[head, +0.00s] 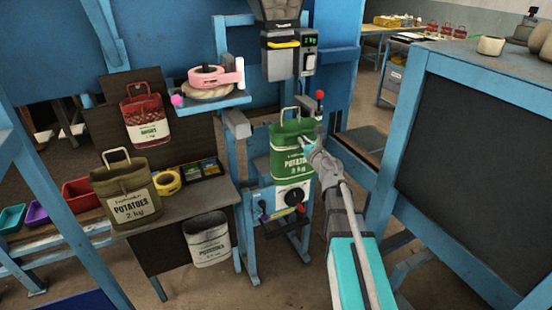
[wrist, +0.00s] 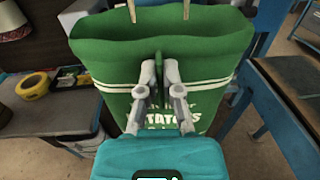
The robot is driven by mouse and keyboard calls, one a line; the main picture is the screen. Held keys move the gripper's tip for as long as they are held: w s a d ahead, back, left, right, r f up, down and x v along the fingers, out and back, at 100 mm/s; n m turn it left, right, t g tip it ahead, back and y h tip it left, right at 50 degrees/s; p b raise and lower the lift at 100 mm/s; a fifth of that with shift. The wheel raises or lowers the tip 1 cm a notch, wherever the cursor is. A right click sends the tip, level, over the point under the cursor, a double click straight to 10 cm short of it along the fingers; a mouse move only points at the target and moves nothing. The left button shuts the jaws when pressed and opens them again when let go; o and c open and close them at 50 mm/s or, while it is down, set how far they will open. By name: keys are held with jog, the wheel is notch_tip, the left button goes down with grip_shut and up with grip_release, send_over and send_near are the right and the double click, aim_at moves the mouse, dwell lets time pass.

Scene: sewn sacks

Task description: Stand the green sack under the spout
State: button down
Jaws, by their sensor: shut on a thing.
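The green sack (head: 289,166) is upright with its mouth open upward and a pale handle on top. My gripper (head: 306,142) is shut on the front wall of the sack, near its upper edge. In the wrist view the fingers of my gripper (wrist: 159,70) pinch the cloth of the green sack (wrist: 108,70) above its printed label. The grey spout unit (head: 279,62) is on the blue frame above the sack, with a gap between them. I cannot tell whether the sack's base rests on anything.
A control box with a dial (head: 291,196) is below the sack. An olive sack (head: 124,189) stands on the bench at left. A red sack (head: 146,112) and a white sack (head: 208,240) hang nearby. A blue-framed dark panel (head: 460,150) stands at right.

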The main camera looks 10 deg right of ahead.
aim_at(285, 125)
jog(key=shift+s+d+r+n+y+p, duration=0.1)
jog(key=shift+d+r+n+y+p, duration=0.3)
jog(key=shift+d+y, duration=0.5)
jog(key=shift+r, duration=0.1)
jog(key=x, duration=1.8)
jog(key=shift+f, duration=0.6)
jog(key=shift+f+b, duration=1.6)
jog(key=shift+b, duration=0.3)
jog(key=shift+f, duration=0.15)
jog(key=c, duration=0.8)
grip_release()
